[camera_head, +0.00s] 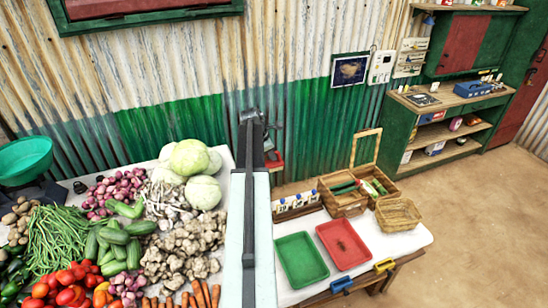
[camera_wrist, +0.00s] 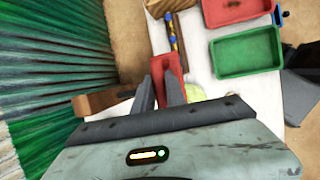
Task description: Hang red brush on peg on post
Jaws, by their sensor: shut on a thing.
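My gripper (camera_wrist: 163,86) is shut on the red brush (camera_wrist: 172,72), which shows between and beyond the dark fingers in the wrist view. In the head view a small red part of the brush (camera_head: 273,159) shows just right of my arm, above the table's back edge. A brown wooden piece (camera_wrist: 92,104) lies left of the fingers in the wrist view, near the corrugated wall. It may be the post, but I cannot make out a peg. My arm hides much of this area in the head view.
A green tray (camera_head: 301,262) and a red tray (camera_head: 343,245) lie on the white-topped table. Vegetables (camera_head: 180,240) fill the left table. The corrugated wall (camera_head: 200,60) is close behind.

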